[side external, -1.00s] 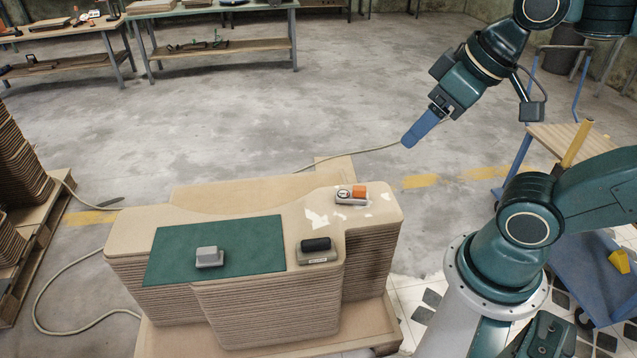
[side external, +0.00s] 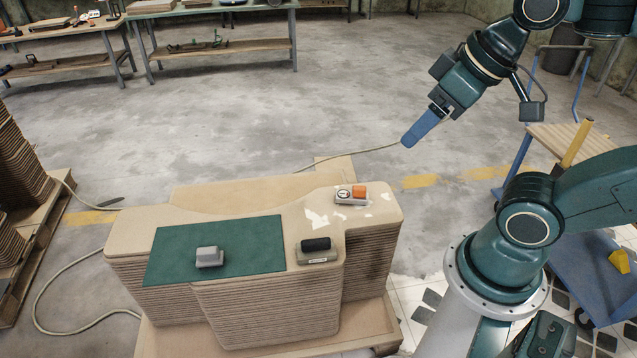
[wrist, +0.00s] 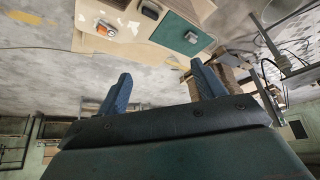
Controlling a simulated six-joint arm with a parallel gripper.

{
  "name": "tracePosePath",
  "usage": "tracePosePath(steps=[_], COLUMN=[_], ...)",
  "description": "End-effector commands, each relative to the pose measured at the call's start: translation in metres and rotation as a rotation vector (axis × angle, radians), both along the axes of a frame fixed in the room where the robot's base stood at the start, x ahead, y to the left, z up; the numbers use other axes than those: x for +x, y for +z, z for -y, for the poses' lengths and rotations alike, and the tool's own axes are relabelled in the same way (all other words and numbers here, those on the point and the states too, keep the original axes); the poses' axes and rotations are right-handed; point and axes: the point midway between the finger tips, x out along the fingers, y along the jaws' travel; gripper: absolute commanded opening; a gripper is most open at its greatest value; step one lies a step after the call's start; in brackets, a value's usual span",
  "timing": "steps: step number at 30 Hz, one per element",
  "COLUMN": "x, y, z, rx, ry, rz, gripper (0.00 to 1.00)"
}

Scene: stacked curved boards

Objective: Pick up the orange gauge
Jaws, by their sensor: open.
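The orange gauge (side external: 359,192) sits on the right end of the top curved board, on a small grey base with a round dial at its left. In the wrist view the orange gauge (wrist: 106,27) shows at the top left, beyond the fingers. My gripper (side external: 412,141) is up in the air to the right of and above the stack, apart from the gauge. In the wrist view its two blue fingers (wrist: 160,82) stand wide apart with nothing between them. From the side the fingers overlap, so the gap is hidden there.
A black-topped block (side external: 317,250) stands on the board in front of the gauge. A grey block (side external: 209,257) sits on the green mat (side external: 163,265). White torn patches (side external: 318,220) mark the board near the gauge. A cart (side external: 558,140) stands at the right.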

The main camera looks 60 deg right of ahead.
Motion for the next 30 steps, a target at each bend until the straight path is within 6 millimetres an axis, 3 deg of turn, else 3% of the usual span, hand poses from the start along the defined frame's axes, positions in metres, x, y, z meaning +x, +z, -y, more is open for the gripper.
tracePosePath(steps=[3,8,9,20,26,30], x=[0.0,0.0,0.0,0.005,0.026,0.05], y=[0.0,0.0,0.0,0.002,0.006,0.008], z=[0.0,0.0,0.0,0.001,0.007,0.015], rx=[0.0,0.0,0.0,0.002,0.012,0.024], ry=[0.0,0.0,0.0,-0.012,-0.059,-0.113], rz=[0.0,0.0,0.0,-0.006,-0.032,-0.058], gripper=[0.69,0.98,1.0,1.0,1.0,1.0])
